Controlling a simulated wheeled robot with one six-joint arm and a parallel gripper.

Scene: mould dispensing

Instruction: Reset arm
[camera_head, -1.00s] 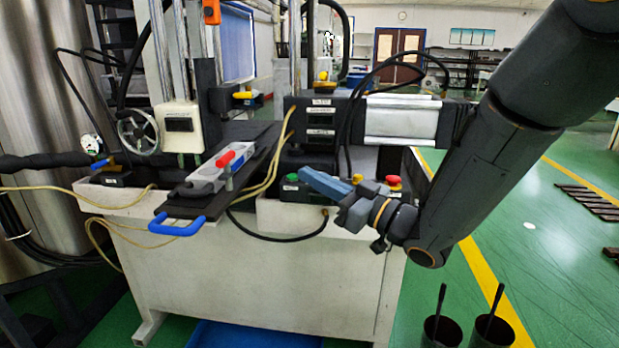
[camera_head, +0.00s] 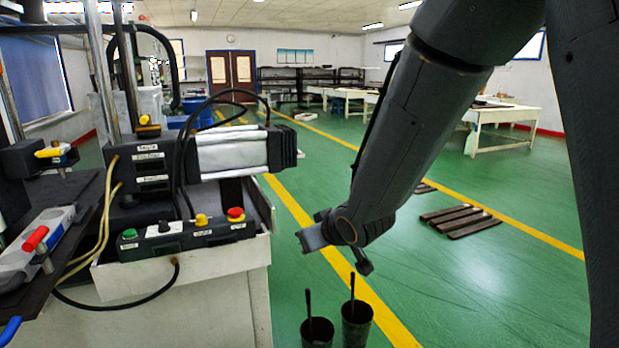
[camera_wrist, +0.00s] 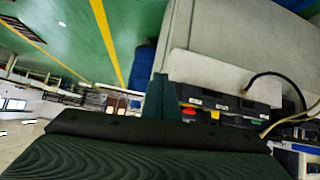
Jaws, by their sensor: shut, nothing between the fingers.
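My arm hangs down from the upper right in the head view, over open green floor right of the machine. My gripper (camera_head: 312,236) is at its lower end, pointing left in the picture, its jaws seen nearly end-on and small. In the wrist view the gripper's fingers (camera_wrist: 161,98) are together as one narrow dark shape, with nothing held. The gripper is apart from the machine (camera_head: 190,300) and its button panel (camera_head: 185,238), which lie to its left in the head view.
Two dark cups (camera_head: 356,325) with handles sticking up stand below my gripper. Dark slats (camera_head: 460,220) lie on the floor at right. A white table (camera_head: 500,118) stands farther back. The green floor between is clear.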

